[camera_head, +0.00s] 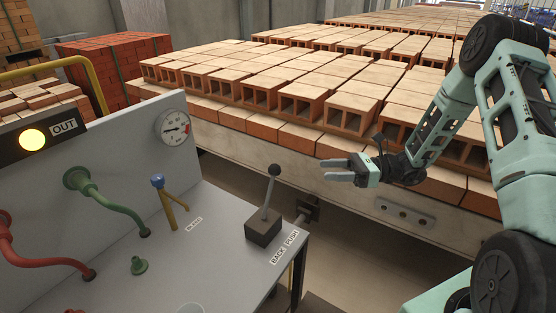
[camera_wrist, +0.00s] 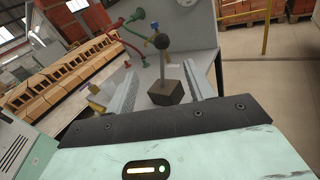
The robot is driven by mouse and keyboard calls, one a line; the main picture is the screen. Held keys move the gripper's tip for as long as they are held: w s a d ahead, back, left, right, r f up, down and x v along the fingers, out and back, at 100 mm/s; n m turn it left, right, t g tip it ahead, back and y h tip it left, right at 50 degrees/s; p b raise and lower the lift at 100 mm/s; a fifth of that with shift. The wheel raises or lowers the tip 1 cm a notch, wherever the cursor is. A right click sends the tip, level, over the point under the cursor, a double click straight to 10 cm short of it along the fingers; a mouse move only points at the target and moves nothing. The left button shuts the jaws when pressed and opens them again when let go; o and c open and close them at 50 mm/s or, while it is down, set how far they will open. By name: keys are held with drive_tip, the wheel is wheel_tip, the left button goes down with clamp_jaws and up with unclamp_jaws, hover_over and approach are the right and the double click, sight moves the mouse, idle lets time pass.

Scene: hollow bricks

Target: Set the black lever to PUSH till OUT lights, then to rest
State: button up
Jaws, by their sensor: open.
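The black-knobbed lever (camera_head: 274,171) stands on a dark block (camera_head: 263,228) at the bench's right end. Its rod leans slightly right, toward the side of the PUSH label (camera_head: 291,239); the BACK label (camera_head: 278,255) is beside it. The OUT lamp (camera_head: 32,139) glows yellow on the upright panel. My gripper (camera_head: 338,171) is open and empty, to the right of the lever and apart from it. In the wrist view the lever's knob (camera_wrist: 162,41) shows ahead, in line with the gap between my open fingers (camera_wrist: 163,98).
A blue-topped valve (camera_head: 158,182), a green pipe (camera_head: 110,207) and a red pipe (camera_head: 45,262) are left of the lever. A long conveyor with rows of hollow bricks (camera_head: 300,100) runs behind. The space between my gripper and the lever looks clear.

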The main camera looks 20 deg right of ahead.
drive_tip(key=p, duration=0.4)
hover_over(270, 191)
drive_tip(key=w, duration=0.3)
drive_tip(key=shift+s+d, duration=0.15)
drive_tip(key=shift+s, duration=0.05)
